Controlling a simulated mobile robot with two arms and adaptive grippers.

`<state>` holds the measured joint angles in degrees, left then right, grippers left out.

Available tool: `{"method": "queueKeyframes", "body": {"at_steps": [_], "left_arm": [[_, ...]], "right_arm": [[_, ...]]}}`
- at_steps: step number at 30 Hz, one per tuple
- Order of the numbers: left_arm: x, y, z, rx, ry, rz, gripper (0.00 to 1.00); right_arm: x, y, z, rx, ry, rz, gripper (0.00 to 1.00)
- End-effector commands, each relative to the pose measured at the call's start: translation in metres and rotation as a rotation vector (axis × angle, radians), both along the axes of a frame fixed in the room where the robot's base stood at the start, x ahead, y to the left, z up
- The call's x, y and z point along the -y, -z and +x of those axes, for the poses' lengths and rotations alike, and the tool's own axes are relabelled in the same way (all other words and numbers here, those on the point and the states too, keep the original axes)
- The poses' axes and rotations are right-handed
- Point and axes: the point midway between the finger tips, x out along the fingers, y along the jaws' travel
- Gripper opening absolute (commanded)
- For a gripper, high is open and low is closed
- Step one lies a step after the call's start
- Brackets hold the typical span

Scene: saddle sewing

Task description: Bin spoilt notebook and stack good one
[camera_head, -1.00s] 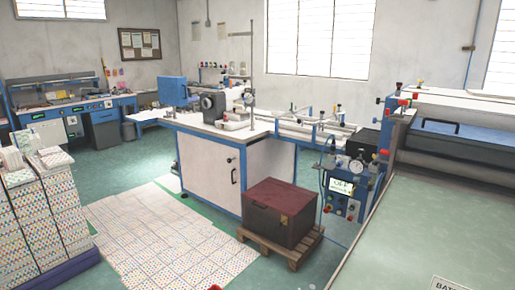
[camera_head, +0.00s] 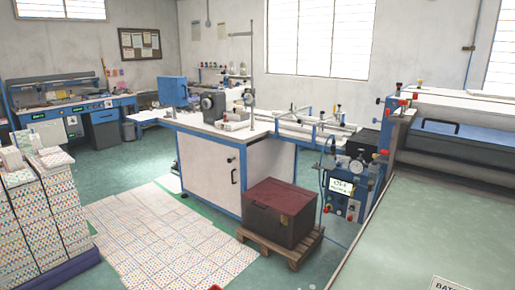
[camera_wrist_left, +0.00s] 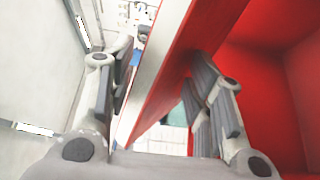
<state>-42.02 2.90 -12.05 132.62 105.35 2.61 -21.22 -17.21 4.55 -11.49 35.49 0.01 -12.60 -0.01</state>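In the left wrist view my left gripper (camera_wrist_left: 158,85) has its two fingers spread to either side of a red slab (camera_wrist_left: 205,30) with a pale edge strip. The slab stands tilted between the fingers. I cannot tell whether it is a notebook or part of a bin, or whether both fingers press on it. A red, box-like inside (camera_wrist_left: 275,95) fills the right of that view. Neither gripper shows in the head view, and no notebook can be made out there. My right gripper is out of sight.
Tall stacks of dotted sheets (camera_head: 45,215) stand at the left of the head view. A dark red case (camera_head: 280,212) sits on a wooden pallet (camera_head: 262,243) before the white cabinet (camera_head: 213,175). A pale green surface (camera_head: 430,235) fills the lower right.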

Motion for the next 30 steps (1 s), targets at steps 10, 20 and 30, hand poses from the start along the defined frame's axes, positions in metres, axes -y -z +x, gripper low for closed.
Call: {"method": "queueKeyframes", "body": {"at_steps": [10, 20, 30], "left_arm": [[-0.004, -0.002, -0.019, 0.004, -0.006, -0.006, 0.45], [-0.006, 0.0, -0.045, -0.003, -0.003, -0.006, 0.45], [-0.005, -0.001, -0.05, -0.001, -0.001, -0.007, 0.45]], "right_arm": [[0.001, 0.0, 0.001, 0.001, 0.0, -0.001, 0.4], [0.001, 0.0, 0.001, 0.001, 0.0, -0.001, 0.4], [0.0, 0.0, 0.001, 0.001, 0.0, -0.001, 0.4]]}}
